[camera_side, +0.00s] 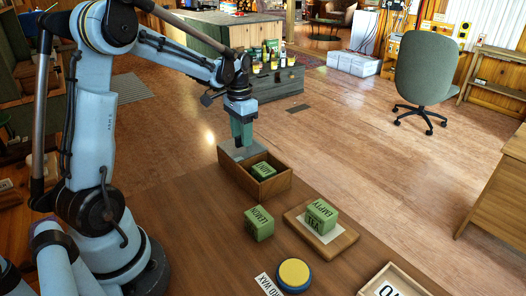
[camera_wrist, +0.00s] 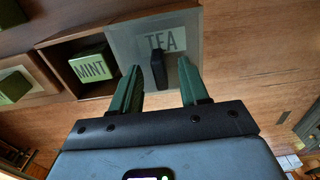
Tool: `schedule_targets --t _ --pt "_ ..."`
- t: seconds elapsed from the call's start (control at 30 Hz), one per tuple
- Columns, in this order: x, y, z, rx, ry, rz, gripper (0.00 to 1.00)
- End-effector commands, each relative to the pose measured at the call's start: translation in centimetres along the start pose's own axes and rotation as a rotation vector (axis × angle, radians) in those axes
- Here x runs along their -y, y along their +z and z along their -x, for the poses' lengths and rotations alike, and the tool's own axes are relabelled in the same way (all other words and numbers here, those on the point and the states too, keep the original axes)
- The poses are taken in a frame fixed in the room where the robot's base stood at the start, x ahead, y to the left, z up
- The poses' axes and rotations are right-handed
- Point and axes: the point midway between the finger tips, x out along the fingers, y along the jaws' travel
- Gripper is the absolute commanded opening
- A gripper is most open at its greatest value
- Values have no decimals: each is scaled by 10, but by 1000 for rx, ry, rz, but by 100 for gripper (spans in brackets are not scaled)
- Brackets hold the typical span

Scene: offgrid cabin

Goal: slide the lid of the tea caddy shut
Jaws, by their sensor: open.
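The tea caddy is an open-topped wooden box (camera_side: 270,190) near the far edge of the table; its dark compartment also shows in the wrist view (camera_wrist: 62,50). A green MINT block (camera_wrist: 92,68) sits inside it, and this block shows in the side view (camera_side: 263,171). The grey lid (camera_wrist: 190,30), marked TEA, is slid partly off, leaving the compartment open; it also shows in the side view (camera_side: 228,150). A black knob (camera_wrist: 157,68) stands on the lid. My gripper (camera_wrist: 160,68) is open, its green fingers on either side of the knob with visible gaps; it shows in the side view (camera_side: 242,144).
A green LEMON block (camera_side: 258,224) stands in front of the caddy. Another green block (camera_side: 321,214) sits on a wooden board (camera_side: 342,240). A yellow-topped blue tin (camera_side: 294,274) and a shallow tray (camera_side: 412,282) are nearer.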

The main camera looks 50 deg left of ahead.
Motion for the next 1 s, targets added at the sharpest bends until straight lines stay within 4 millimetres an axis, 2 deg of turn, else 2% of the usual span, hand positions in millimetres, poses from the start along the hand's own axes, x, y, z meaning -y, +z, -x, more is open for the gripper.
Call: schedule_targets --t 0.03,0.3,0.57,1.0 --pt "0 0 0 0 0 0 42" --pt "0 0 0 0 0 0 0" --pt "-1 0 0 0 0 0 0" --pt "-19 0 0 0 0 -2 0"
